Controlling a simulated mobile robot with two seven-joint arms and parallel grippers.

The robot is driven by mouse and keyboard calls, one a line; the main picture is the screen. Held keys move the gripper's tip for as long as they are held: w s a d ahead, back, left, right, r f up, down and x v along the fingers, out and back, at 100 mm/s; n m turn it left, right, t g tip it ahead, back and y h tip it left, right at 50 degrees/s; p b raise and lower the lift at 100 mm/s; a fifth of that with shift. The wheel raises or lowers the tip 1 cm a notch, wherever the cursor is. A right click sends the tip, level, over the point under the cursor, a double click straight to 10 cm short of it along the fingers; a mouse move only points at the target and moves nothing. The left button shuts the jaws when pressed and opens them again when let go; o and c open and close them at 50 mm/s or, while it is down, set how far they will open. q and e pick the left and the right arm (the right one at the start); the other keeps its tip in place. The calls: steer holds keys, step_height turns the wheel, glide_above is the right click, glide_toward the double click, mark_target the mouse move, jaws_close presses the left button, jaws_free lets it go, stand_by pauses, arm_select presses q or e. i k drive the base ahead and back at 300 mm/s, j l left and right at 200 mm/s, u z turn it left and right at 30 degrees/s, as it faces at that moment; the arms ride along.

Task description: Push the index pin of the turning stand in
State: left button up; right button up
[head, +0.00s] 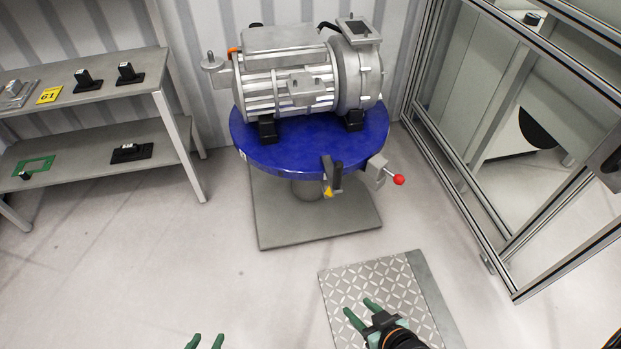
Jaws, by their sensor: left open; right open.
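The turning stand has a round blue top (290,150) on a short column over a grey base plate (270,222). A grey motor drive unit (305,80) lies on the top. At the front edge, a grey bracket (377,170) carries the index pin with a red knob (399,179), which points out to the right. How deep the pin sits cannot be told. My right gripper (359,311) is open and empty, low in the picture over the tread plate, apart from the stand. My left gripper (206,342) is open at the bottom edge; only its green fingertips show.
A patterned tread plate (385,285) lies on the floor in front. A shelf (90,95) with small parts stands left. A metal-framed glazed enclosure (470,195) closes the right. The floor at left front is clear.

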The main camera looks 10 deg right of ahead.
mark_target(398, 180)
steer(key=z, duration=1.15)
